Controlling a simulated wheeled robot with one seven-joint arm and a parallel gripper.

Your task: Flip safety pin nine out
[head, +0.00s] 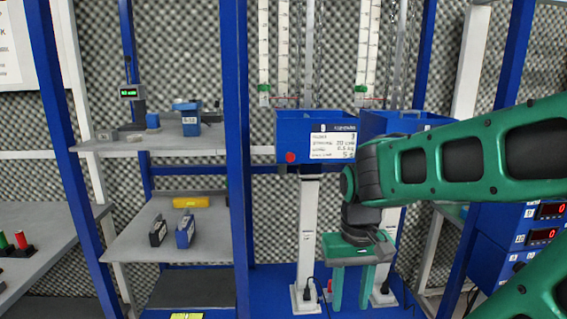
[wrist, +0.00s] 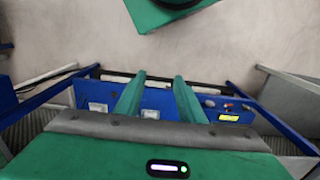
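I cannot pick out safety pin nine for certain in either view. A blue bin (head: 283,130) with a white printed label has a red round part (head: 290,157) at its lower left. My gripper (head: 351,308) hangs fingers down below and to the right of that bin, in front of the blue base. Its two green fingers are apart with nothing visible between them. In the wrist view my gripper (wrist: 160,78) points towards a blue panel (wrist: 200,103) with white labels. Small knobs and a yellow label (wrist: 229,118) lie right of the fingers; a small red part (wrist: 229,106) is among them.
A second blue bin (head: 400,122) is partly behind my arm. Blue boxes with red displays (head: 542,235) stand at the right. Shelves at the left hold a blue container (head: 190,120) and a yellow object (head: 191,202). Blue uprights (head: 236,200) divide the rack.

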